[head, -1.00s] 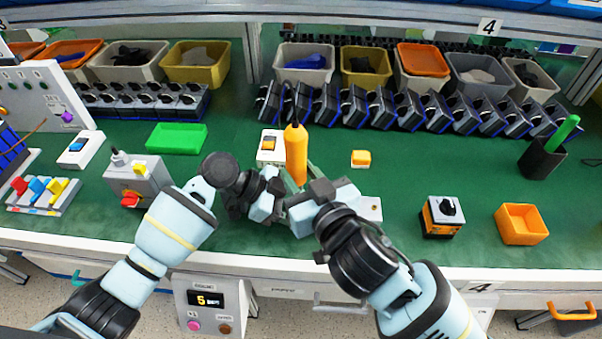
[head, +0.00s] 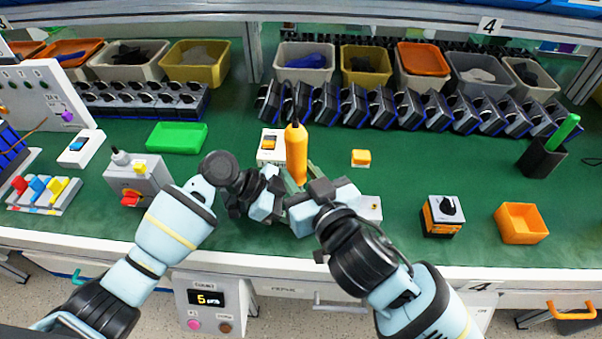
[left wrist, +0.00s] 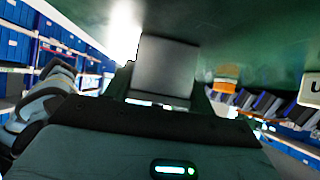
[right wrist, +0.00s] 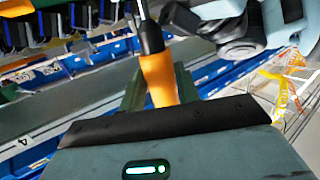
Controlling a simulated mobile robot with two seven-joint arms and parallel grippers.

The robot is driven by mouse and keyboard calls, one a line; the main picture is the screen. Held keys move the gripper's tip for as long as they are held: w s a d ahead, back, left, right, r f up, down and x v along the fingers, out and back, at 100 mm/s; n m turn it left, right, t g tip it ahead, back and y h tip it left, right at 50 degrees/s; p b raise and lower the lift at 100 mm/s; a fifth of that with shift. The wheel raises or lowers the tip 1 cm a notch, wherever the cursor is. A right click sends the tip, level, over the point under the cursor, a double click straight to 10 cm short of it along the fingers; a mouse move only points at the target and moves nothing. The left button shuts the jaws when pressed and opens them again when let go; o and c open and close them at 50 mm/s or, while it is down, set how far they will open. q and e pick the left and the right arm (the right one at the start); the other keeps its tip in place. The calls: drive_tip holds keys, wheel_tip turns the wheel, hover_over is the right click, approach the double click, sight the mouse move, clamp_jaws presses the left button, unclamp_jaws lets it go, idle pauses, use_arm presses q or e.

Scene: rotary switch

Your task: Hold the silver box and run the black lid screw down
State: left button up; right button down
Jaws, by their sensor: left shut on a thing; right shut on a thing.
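The silver box (left wrist: 165,65) is a plain grey block between the fingers of my left gripper (left wrist: 163,90) in the left wrist view. In the head view my left gripper (head: 265,195) is at the front middle of the bench, and the box is hidden behind the grippers. My right gripper (head: 302,185) is shut on an orange power screwdriver (head: 296,152), which stands upright close beside the left gripper. The driver also shows between the fingers in the right wrist view (right wrist: 158,78), its dark end and cord at the top. The black lid screw and the driver's tip are hidden.
A white block (head: 370,208) is just right of my right gripper. A black-orange rotary switch (head: 442,215) and an orange tray (head: 521,223) stand further right. A grey box with a red knob (head: 137,182) is at left. A green tray (head: 177,138) lies behind.

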sight(301, 158)
idle(0.5)
use_arm(q)
drive_tip(key=shift+f, duration=0.1)
use_arm(e)
drive_tip(key=shift+r, duration=2.3)
use_arm(q)
drive_tip(key=o, duration=1.5)
drive_tip(key=shift+c, duration=0.2)
drive_tip(key=shift+a, duration=0.1)
drive_tip(key=v, duration=1.2)
